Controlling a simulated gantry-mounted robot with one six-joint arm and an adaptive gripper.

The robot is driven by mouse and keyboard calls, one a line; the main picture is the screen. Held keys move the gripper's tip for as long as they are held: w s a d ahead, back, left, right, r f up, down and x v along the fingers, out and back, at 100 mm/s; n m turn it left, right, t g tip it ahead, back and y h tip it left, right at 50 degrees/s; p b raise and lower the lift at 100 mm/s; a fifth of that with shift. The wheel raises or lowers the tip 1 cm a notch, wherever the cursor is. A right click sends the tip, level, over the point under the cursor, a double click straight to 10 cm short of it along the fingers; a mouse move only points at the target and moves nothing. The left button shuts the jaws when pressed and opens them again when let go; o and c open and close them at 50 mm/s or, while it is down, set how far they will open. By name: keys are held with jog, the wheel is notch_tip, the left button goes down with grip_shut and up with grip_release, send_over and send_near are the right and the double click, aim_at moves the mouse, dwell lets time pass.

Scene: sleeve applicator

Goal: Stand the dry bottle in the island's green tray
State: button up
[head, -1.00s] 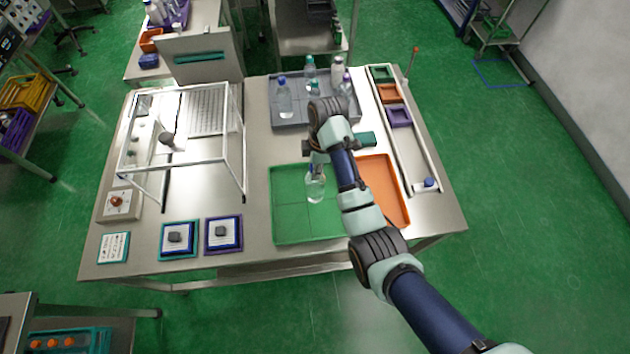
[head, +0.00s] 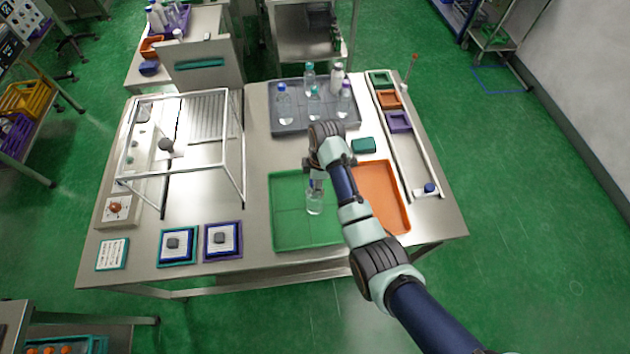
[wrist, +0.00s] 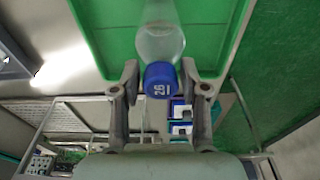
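A clear bottle (head: 314,203) is in the green tray (head: 287,225), near its right side, and looks upright. In the wrist view the bottle (wrist: 161,42) shows its blue cap (wrist: 160,80) with a white mark. My gripper (head: 317,180) is over the bottle. In the wrist view its two fingers (wrist: 160,75) are on either side of the cap, with a narrow gap on each side, so it looks open. I cannot tell whether the bottle is dry inside. My wrist hides the cap in the head view.
A grey tray (head: 290,128) at the back holds several bottles. An orange tray (head: 390,210) adjoins on the right, with a teal block (head: 363,146) behind it. A white-framed enclosure (head: 243,150) stands at left. The front and left of the green tray are bare.

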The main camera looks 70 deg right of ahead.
jog(key=shift+o, duration=0.6)
jog(key=shift+r, duration=0.1)
notch_tip(320, 180, up, 12)
jog(key=s+p, duration=0.1)
jog(key=p, duration=0.3)
jog(key=shift+s+d, duration=0.15)
jog(key=shift+d, duration=0.15)
